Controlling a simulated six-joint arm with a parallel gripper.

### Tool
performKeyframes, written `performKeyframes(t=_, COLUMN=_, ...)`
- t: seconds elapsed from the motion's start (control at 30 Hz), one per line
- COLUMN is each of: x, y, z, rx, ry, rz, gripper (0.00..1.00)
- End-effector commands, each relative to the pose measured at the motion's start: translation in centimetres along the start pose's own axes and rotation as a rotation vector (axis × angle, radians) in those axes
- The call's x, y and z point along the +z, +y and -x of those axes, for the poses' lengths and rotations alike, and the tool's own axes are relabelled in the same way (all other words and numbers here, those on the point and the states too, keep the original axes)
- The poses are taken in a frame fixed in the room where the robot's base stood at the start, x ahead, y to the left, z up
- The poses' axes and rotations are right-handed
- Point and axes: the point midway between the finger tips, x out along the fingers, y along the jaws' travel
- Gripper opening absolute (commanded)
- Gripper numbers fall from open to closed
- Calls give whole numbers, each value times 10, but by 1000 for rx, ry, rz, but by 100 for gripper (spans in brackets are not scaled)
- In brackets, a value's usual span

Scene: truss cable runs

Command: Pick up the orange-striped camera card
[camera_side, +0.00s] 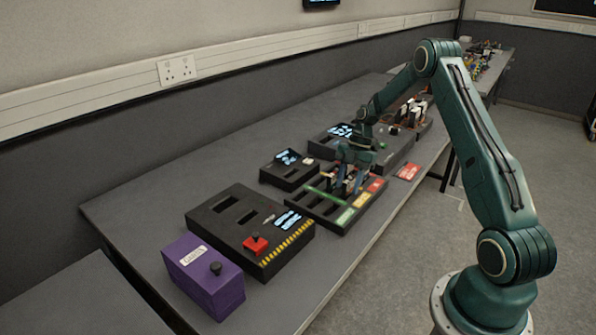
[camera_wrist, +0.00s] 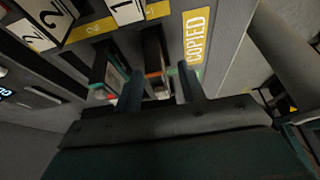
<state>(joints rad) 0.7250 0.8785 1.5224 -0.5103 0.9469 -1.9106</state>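A card with an orange stripe (camera_wrist: 152,75) stands in a dark slot in the wrist view, with the gripper's fingers on either side of it. My gripper (camera_wrist: 160,88) looks open, with its fingers apart around this card; I see no clear contact. A second card with a green and red edge (camera_wrist: 108,72) stands to the left, outside the fingers. In the side view my gripper (camera_side: 350,178) is low over the black slotted tray (camera_side: 312,200) and hides much of the slots. The card's lower part is hidden.
A yellow "COPIED" label (camera_wrist: 196,36) lies right of the slots. White numbered pieces (camera_wrist: 126,11) stand beyond. In the side view a purple box (camera_side: 203,278), a black panel with a red switch (camera_side: 256,245) and a small screen box (camera_side: 288,168) surround the tray. A red card-like piece (camera_side: 408,172) lies at right.

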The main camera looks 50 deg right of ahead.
Motion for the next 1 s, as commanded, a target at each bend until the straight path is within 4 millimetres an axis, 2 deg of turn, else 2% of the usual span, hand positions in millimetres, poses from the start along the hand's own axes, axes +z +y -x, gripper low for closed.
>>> performKeyframes(t=0.2, x=0, y=0, z=-14, rx=-1, ry=-2, rz=2, gripper=40)
performKeyframes(t=0.67, x=0, y=0, z=-14, rx=0, ry=-1, rz=2, gripper=40)
performKeyframes(t=0.9, x=0, y=0, z=-14, rx=0, ry=-1, rz=2, gripper=0)
performKeyframes(t=1.0, x=0, y=0, z=-14, rx=0, ry=-1, rz=2, gripper=0)
